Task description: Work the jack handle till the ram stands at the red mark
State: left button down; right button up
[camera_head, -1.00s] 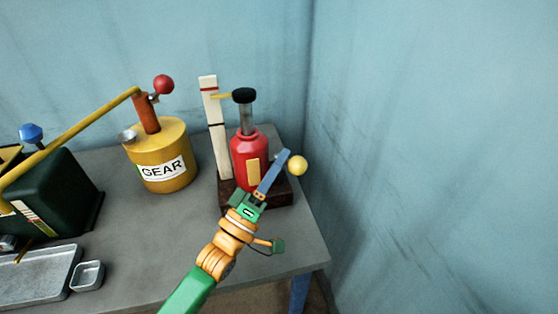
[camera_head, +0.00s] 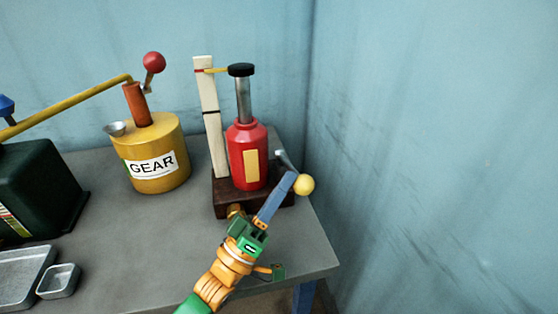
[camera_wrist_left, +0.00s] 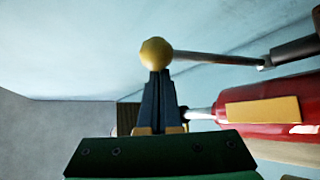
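The red bottle jack (camera_head: 247,155) stands upright on a dark wooden base (camera_head: 228,200), and its red body also shows in the wrist view (camera_wrist_left: 275,118). Its silver ram (camera_head: 243,100) is raised under a black cap (camera_head: 240,70). A yellow pointer (camera_head: 216,70) reaches from the cap to the white post (camera_head: 212,130), level with the red mark (camera_head: 200,71) as far as I can tell. My left gripper (camera_head: 288,182) has its blue fingers closed at the yellow knob (camera_head: 304,184) of the jack handle (camera_wrist_left: 215,58). My right gripper is not in view.
A yellow GEAR can (camera_head: 155,180) with a red-knobbed crank stands left of the jack. A dark green container (camera_head: 40,190), a metal tray (camera_head: 20,280) and a small dish (camera_head: 58,281) are farther left. The wall is close on the right.

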pick_arm(q)
jog(key=shift+s+d+f+b, duration=0.1)
jog(key=shift+s+f+b, duration=0.15)
jog(key=shift+f, duration=0.4)
jog(key=shift+s+f+b, duration=0.1)
jog(key=shift+f+b, duration=0.25)
jog(key=shift+f, duration=0.3)
